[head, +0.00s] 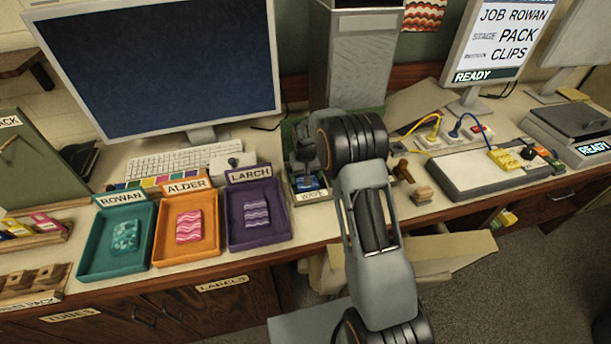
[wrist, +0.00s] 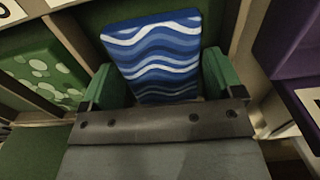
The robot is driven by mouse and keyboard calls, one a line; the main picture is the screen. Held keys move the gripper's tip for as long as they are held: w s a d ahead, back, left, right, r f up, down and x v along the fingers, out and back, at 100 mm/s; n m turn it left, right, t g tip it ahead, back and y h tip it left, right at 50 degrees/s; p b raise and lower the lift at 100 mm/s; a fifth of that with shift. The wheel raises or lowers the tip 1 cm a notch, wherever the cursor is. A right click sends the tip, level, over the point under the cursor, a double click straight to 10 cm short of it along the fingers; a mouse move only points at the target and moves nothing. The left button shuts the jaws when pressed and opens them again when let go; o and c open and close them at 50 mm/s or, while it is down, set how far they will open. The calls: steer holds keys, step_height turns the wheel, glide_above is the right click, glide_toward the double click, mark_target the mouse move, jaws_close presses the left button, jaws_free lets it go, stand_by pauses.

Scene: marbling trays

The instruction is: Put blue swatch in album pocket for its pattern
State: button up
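The blue swatch with white and light-blue waves (wrist: 158,55) sits between the green fingers of my gripper (wrist: 165,85) in the wrist view. Both fingers appear to touch its side edges. In the head view my gripper (head: 306,165) is over a green compartment behind the purple tray, and a little of the blue swatch (head: 308,183) shows just above a label reading WAVE (head: 311,195). My arm hides most of the album. Whether the swatch rests on the pocket floor cannot be told.
A green spotted piece (wrist: 45,70) lies in a neighbouring compartment. Teal ROWAN (head: 88,262), orange ALDER (head: 164,252) and purple LARCH (head: 236,238) trays each hold a swatch. A grey bin (head: 350,65) stands behind my gripper. A stamp (head: 422,194) lies right of my arm.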

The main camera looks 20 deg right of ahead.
steer(key=s+r, duration=0.4)
steer(key=r, duration=1.3)
steer(key=s+r+t, duration=0.1)
steer(key=s, duration=0.6)
steer(key=s+t, duration=0.1)
steer(key=s, duration=0.7)
steer(key=s+r+t+b, duration=0.1)
steer(key=s+t, duration=0.1)
steer(key=s, duration=0.6)
steer(key=shift+r, duration=0.3)
steer(key=shift+s+f, duration=0.15)
steer(key=shift+s, duration=0.2)
